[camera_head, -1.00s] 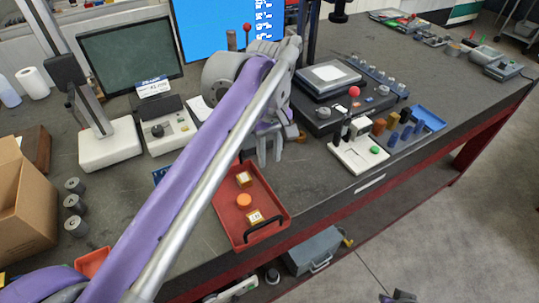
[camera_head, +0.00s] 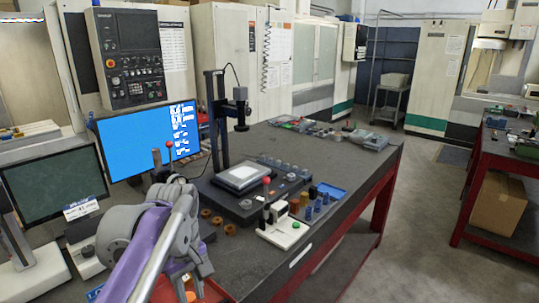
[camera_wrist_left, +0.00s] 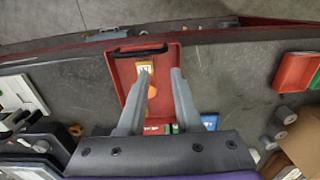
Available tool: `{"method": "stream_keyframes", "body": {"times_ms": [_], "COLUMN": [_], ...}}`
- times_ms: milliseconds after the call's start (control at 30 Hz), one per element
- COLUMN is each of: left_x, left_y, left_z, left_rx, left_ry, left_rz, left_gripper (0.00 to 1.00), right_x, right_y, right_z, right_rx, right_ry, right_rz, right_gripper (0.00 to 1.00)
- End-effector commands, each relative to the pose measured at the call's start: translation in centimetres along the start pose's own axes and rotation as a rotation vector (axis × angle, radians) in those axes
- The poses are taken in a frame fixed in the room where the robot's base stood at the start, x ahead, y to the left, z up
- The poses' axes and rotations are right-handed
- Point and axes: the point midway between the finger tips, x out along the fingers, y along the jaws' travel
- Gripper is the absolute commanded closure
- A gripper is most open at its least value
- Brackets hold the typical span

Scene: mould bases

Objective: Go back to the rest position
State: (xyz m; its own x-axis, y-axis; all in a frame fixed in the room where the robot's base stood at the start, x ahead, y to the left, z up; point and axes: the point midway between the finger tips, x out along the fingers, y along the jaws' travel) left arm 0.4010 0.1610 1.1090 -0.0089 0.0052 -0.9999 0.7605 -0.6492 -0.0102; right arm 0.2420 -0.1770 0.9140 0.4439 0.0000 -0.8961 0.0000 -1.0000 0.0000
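My left gripper (camera_wrist_left: 158,72) is open and empty, its two grey fingers apart, above a red tray (camera_wrist_left: 127,72) in the left wrist view. In the tray, a gold block (camera_wrist_left: 145,66) and an orange round piece (camera_wrist_left: 152,92) show between the fingers. In the head view my left gripper (camera_head: 188,284) points down at the bottom edge, partly hidden by the purple and silver arm. A corner of the red tray (camera_head: 216,292) shows beside it. My right gripper is not in view.
A camera stand with a black base (camera_head: 222,200) stands on the bench behind my gripper. A monitor (camera_head: 152,137) stands behind. A second red bench (camera_head: 490,172) stands far right.

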Motion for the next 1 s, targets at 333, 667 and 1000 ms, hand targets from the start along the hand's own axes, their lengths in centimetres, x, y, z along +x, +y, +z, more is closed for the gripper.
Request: {"method": "stream_keyframes", "body": {"times_ms": [333, 667, 1000], "left_x": [5.3, 15.4, 18.3], "left_y": [-4.2, -10.9, -12.6], "left_z": [2.7, 7.5, 8.8], "left_rx": [0.298, 0.727, 0.842], "left_ry": [0.122, 0.366, 0.443], "left_rz": [0.114, 0.205, 0.211], "left_gripper": [0.67, 0.67, 0.67], "right_x": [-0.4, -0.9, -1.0], "right_y": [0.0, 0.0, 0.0], "right_z": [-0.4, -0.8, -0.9], "right_rx": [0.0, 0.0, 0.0], "right_ry": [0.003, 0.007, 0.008], "right_rz": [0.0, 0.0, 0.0], "right_gripper": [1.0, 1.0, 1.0]}}
